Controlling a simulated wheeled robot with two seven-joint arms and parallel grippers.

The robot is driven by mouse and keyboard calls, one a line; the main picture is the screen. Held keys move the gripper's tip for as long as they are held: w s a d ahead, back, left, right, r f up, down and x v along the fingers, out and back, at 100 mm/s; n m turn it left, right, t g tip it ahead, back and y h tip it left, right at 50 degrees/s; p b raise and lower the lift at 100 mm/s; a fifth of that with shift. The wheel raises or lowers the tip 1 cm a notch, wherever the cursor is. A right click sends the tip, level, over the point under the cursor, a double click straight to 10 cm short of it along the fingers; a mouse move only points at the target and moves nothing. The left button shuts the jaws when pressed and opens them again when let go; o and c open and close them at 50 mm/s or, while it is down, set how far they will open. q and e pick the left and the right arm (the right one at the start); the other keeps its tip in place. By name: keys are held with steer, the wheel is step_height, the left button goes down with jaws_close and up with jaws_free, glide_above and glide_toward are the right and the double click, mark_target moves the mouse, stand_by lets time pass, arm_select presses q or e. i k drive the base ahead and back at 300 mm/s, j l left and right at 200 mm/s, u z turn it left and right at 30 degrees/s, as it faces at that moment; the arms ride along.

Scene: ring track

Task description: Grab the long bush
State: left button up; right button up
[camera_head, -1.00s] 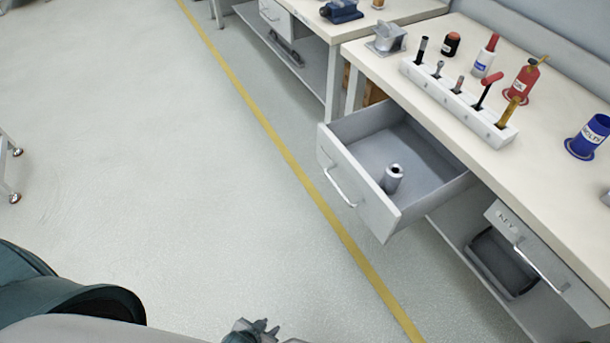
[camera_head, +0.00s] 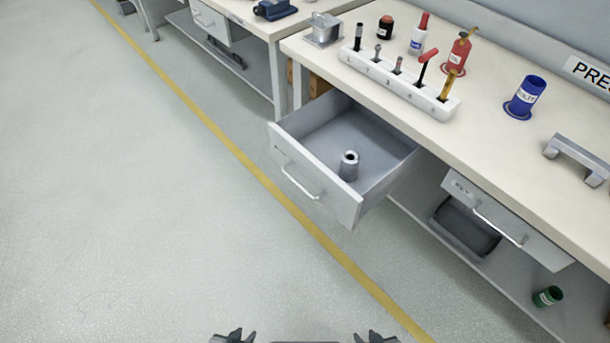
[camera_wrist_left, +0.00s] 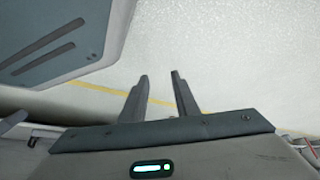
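A grey metal cylinder with a dark hole in its top, which looks like the long bush (camera_head: 348,166), stands upright in the open drawer (camera_head: 314,200) under the workbench. My left gripper (camera_head: 233,337) shows at the bottom edge of the head view, low and well in front of the drawer. In the left wrist view its two fingers (camera_wrist_left: 160,95) are apart with only floor between them. My right gripper (camera_head: 376,337) also shows at the bottom edge, mostly cut off, so its finger opening is unclear. Both grippers are apart from the bush.
The workbench top (camera_head: 500,140) carries a white tool rack (camera_head: 400,86), a red bottle (camera_head: 457,52) and a blue cup (camera_head: 525,97). A green cup (camera_head: 547,296) lies on the lower shelf. The floor (camera_head: 150,220) left of the drawer is clear.

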mark_target(349, 166)
steer(key=k+j+z, duration=0.2)
steer(key=z, duration=0.25)
steer(key=k+j+z, duration=0.15)
steer(key=z, duration=0.35)
